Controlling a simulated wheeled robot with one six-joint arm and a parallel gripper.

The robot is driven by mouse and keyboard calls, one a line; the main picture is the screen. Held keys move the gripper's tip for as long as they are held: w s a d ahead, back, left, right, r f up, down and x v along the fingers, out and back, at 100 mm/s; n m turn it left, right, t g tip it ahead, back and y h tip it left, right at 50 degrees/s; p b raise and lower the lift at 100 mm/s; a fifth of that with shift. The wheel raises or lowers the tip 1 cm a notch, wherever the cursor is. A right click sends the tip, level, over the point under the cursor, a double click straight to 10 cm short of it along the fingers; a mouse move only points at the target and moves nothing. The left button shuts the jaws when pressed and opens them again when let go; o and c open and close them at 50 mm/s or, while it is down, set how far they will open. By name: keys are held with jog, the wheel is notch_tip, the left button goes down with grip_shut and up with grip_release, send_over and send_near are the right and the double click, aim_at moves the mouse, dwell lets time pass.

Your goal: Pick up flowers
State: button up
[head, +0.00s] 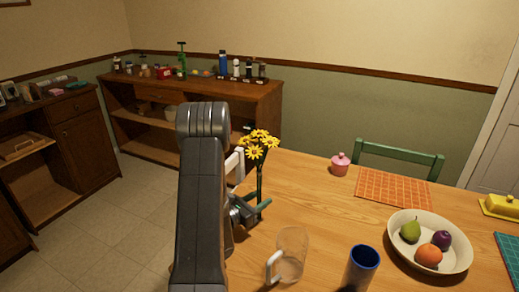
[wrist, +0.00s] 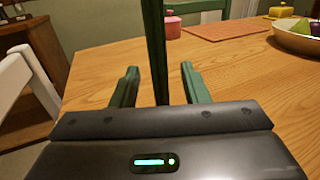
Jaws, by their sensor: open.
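The yellow flowers (head: 259,144) stand upright near the left edge of the wooden table, on a slim dark green stem. In the wrist view the dark green stem (wrist: 155,45) rises between the two green fingers, with a gap on each side. The blooms are above that view. My gripper (head: 257,204) is open low around the stem, close to the tabletop; it also shows in the wrist view (wrist: 158,76). The stem's foot is partly hidden by my gripper.
A glass mug (head: 291,255) and a blue cup (head: 361,267) stand near the front of the table (head: 320,215). A fruit bowl (head: 463,264), an orange placemat (head: 392,188) and a pink jar (head: 340,165) lie farther right. A white chair (wrist: 28,85) is at the left edge.

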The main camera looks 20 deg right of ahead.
aim_at(259, 175)
grip_shut()
jog(key=shift+r, duration=0.1)
dwell(0.3)
notch_tip(259, 175, up, 10)
jog(key=shift+f, duration=0.25)
jog(key=shift+r, duration=0.15)
